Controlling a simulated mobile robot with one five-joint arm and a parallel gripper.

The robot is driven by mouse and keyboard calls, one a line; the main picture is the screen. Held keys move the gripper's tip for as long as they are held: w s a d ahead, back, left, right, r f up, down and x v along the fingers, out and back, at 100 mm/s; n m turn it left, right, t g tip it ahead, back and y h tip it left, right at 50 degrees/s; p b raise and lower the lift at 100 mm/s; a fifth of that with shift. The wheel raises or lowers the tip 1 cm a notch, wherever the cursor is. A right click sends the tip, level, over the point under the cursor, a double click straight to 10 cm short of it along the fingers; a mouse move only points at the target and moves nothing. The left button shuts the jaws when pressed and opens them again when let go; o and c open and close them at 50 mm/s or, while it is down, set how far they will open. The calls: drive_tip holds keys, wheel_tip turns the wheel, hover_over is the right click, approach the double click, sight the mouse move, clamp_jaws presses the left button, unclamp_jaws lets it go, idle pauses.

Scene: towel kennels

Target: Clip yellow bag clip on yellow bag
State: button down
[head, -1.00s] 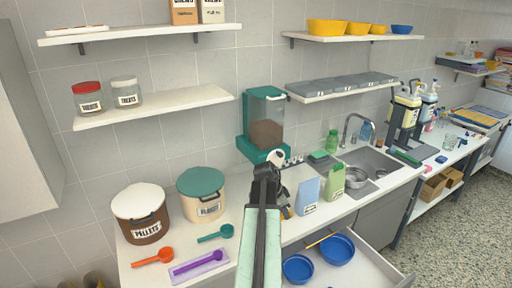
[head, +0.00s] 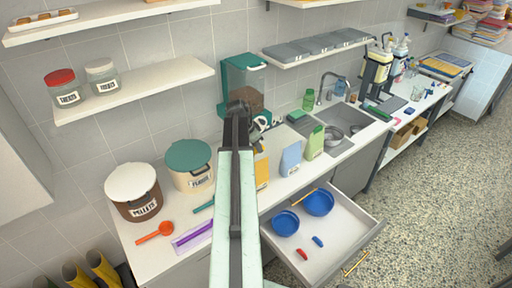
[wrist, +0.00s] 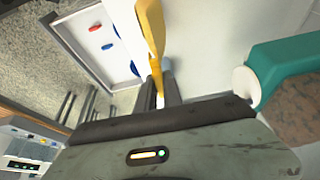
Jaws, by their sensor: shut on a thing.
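My gripper (wrist: 158,92) is shut on a yellow clip (wrist: 150,30), which stands out from between the fingers in the wrist view. In the head view my own arm hides the fingers and the clip. The yellow bag (head: 262,169) stands upright on the counter, just right of my arm, partly covered by it, with a pale label on its front. Whether the clip touches the bag cannot be told.
A blue bag (head: 290,158) and a green bag (head: 315,143) stand to the right. Behind is a teal dispenser (head: 228,75). The open drawer (head: 346,232) holds two blue bowls (head: 318,202) and a red clip (head: 302,254) and blue clip (head: 318,241). Bins (head: 133,190) stand left.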

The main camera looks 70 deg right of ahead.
sight(258, 162)
drive_tip(key=shift+f+b, duration=2.05)
drive_tip(key=shift+f, duration=0.45)
drive_tip(key=shift+f+b, duration=1)
idle(0.7)
drive_tip(key=c, duration=0.9)
unclamp_jaws()
drive_tip(key=shift+s+r+p, duration=0.1)
drive_tip(key=shift+r+p, duration=2.45)
